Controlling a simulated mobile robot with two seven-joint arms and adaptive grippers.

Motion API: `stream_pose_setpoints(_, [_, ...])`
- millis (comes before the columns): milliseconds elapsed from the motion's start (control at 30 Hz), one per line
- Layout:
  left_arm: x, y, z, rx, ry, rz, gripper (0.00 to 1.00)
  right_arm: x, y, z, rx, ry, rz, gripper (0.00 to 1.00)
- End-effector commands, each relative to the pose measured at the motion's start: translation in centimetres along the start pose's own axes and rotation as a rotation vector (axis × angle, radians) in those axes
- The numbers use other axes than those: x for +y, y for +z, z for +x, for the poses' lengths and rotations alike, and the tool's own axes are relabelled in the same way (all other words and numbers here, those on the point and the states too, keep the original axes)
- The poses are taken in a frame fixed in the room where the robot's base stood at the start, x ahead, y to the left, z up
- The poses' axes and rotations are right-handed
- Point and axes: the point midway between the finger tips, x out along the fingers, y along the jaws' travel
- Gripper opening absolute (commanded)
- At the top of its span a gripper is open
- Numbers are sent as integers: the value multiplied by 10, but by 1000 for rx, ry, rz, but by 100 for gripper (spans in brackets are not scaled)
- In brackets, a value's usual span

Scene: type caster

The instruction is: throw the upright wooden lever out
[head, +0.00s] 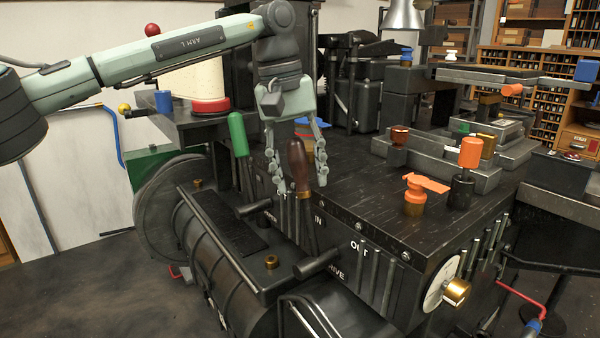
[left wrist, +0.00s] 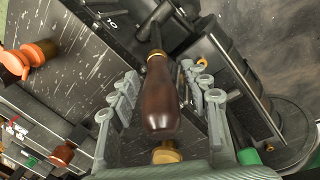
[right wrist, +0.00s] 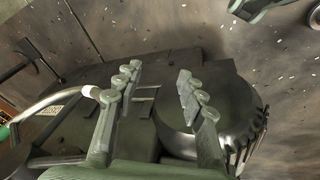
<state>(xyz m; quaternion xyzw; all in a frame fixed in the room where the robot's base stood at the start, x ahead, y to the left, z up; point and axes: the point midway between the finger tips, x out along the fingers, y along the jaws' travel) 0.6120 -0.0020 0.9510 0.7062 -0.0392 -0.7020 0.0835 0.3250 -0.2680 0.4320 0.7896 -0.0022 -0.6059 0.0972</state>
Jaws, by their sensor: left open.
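The wooden lever (head: 299,168) stands upright at the front edge of the black machine, with a dark brown handle, a brass collar and a black rod. The words IN and OUT are marked beside it on the machine. My left gripper (head: 297,190) is open, with its fingers pointing down on either side of the handle. In the left wrist view the handle (left wrist: 160,98) lies between the spread fingers (left wrist: 165,95), with gaps showing on both sides. My right gripper (right wrist: 155,88) is open and empty in its wrist view, and is not in the head view.
A green-handled lever (head: 239,135) stands just left of the wooden one. Orange knobs (head: 414,195) and metal blocks (head: 440,165) are on the machine top to the right. A black cylinder housing (head: 235,265) lies in front. A gauge with a brass knob (head: 457,291) is at the right end.

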Motion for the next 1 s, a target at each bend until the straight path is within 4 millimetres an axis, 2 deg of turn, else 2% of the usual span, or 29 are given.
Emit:
stream_pose_setpoints(233, [0,0,1,0,0,0,47,2,-4,1,5,3,0,40])
stream_pose_setpoints(600, [0,0,1,0,0,0,1,4,-8,0,12,5,1,40])
stream_pose_setpoints(1000, [3,0,0,7,-4,2,0,2,-2,1,2,3,0,40])
